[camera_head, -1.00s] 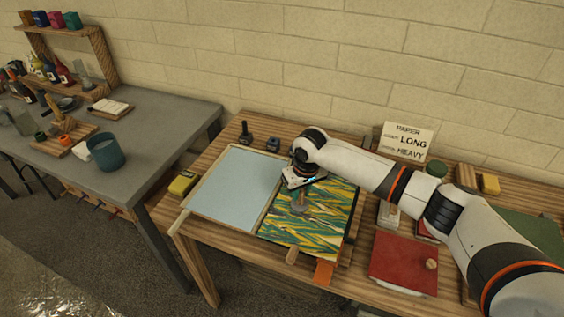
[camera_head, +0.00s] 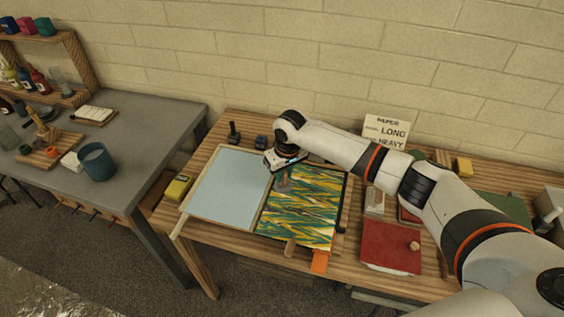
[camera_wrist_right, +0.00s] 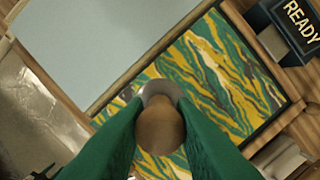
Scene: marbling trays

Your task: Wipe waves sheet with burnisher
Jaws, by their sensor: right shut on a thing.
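The waves sheet (camera_head: 308,215) is marbled in green, yellow and white and lies flat on the wooden table. It also shows in the wrist view (camera_wrist_right: 238,72). My right gripper (camera_head: 284,172) is over the sheet's far left part. Its green fingers are shut on the burnisher (camera_wrist_right: 160,128), which has a round wooden knob and a pale grey disc. In the head view the burnisher (camera_head: 283,185) is small and stands about upright at the sheet. I cannot tell whether its disc touches the surface. My left gripper is not in view.
A pale blue framed tray (camera_head: 228,187) lies left of the sheet. A wooden stick (camera_head: 290,247) and an orange piece (camera_head: 320,262) are at the sheet's front edge.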

